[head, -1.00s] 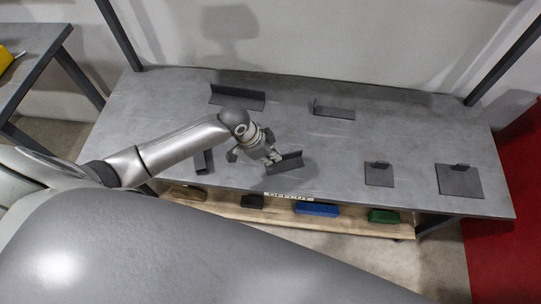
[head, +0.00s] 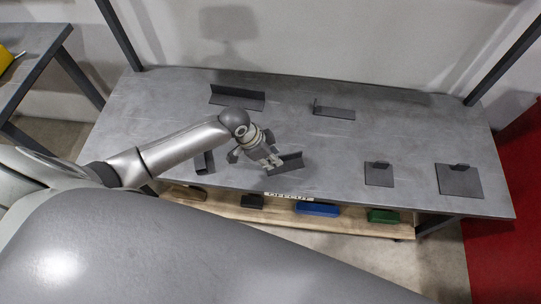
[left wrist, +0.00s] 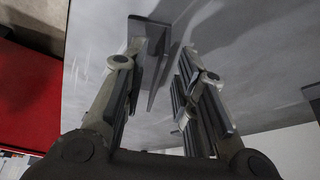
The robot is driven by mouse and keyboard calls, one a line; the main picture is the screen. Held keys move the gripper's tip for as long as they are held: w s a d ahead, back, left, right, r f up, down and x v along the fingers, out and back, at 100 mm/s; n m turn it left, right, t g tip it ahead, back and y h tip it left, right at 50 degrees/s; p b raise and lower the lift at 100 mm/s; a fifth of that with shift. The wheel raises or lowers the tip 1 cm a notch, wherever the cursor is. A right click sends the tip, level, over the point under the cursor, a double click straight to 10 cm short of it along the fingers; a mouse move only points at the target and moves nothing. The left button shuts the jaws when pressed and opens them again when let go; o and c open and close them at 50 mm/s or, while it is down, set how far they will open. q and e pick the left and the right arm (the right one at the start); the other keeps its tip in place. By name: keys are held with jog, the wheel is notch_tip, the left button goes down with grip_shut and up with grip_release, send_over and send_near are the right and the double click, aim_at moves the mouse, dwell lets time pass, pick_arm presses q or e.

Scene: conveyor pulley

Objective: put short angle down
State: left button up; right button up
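The short angle (head: 288,162) is a dark grey L-shaped piece near the front edge of the grey table (head: 330,150). It appears to rest on the tabletop, though any small gap under it is hard to tell. My left gripper (head: 272,161) is at the left end of the angle, pointing down at it. In the left wrist view the angle (left wrist: 158,62) lies between the two fingers of my left gripper (left wrist: 163,62). It is close to the left finger, with a visible gap to the right finger, so the gripper looks open. My right gripper is not in view.
A longer angle (head: 237,97) and a flanged strip (head: 333,112) lie farther back. Two plates with small tabs, one smaller (head: 378,175) and one larger (head: 459,183), are at right. A dark piece (head: 204,162) lies under my arm. The lower shelf (head: 345,226) holds several blocks.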

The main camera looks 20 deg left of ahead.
pick_arm(q)
jog(key=p+v, duration=0.1)
jog(key=v, duration=1.1)
